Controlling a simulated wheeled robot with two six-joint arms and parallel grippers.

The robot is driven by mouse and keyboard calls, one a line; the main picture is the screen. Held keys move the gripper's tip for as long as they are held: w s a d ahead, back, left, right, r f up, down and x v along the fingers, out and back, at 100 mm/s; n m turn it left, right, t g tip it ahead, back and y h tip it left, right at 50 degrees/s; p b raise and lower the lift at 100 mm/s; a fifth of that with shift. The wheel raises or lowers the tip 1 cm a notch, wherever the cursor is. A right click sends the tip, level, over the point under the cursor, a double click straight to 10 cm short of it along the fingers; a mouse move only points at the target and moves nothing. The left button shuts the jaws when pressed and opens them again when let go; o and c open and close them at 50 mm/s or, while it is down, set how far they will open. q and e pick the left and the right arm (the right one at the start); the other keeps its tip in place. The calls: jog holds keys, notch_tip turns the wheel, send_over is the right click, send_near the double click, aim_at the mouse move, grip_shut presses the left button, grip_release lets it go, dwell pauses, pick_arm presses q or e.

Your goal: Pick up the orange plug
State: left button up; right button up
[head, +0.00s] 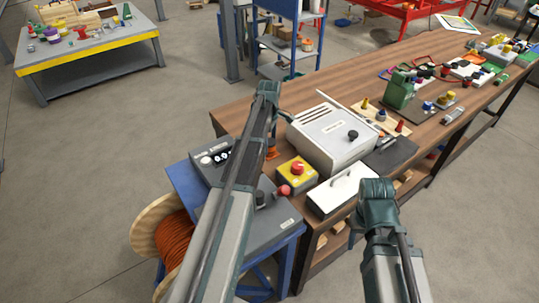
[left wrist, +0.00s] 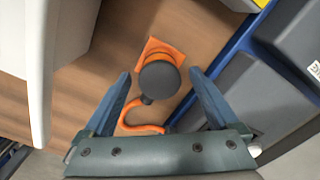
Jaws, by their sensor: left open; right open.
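The orange plug (left wrist: 160,78) shows in the left wrist view as a dark grey round top over an orange square base, with a curled orange piece (left wrist: 142,129) beside it. It stands on the brown table top. In the head view only a bit of its orange (head: 272,153) shows below my left gripper (head: 271,140). In the left wrist view my left gripper (left wrist: 158,80) is open, with one finger on each side of the dark top and gaps between. My right gripper (head: 358,225) is open and empty by the table's front edge; its fingers are mostly hidden.
A white box (head: 333,132) stands close to the plug's right. A yellow box with a red button (head: 297,172) and a white lidded case (head: 340,190) are nearer. A blue stand with a grey control unit (head: 262,228) and an orange cable reel (head: 165,235) adjoin the table (head: 240,112).

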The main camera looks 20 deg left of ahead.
aim_at(270, 142)
pick_arm(q)
jog(key=shift+f, duration=0.55)
jog(key=shift+r, duration=0.1)
pick_arm(e)
jog(key=shift+f, duration=0.5)
pick_arm(q)
grip_shut()
notch_tip(270, 142, up, 10)
jog(key=p, duration=1)
pick_arm(e)
notch_tip(270, 142, up, 10)
pick_arm(q)
jog(key=shift+s, duration=0.1)
pick_arm(e)
jog(key=shift+s, duration=0.1)
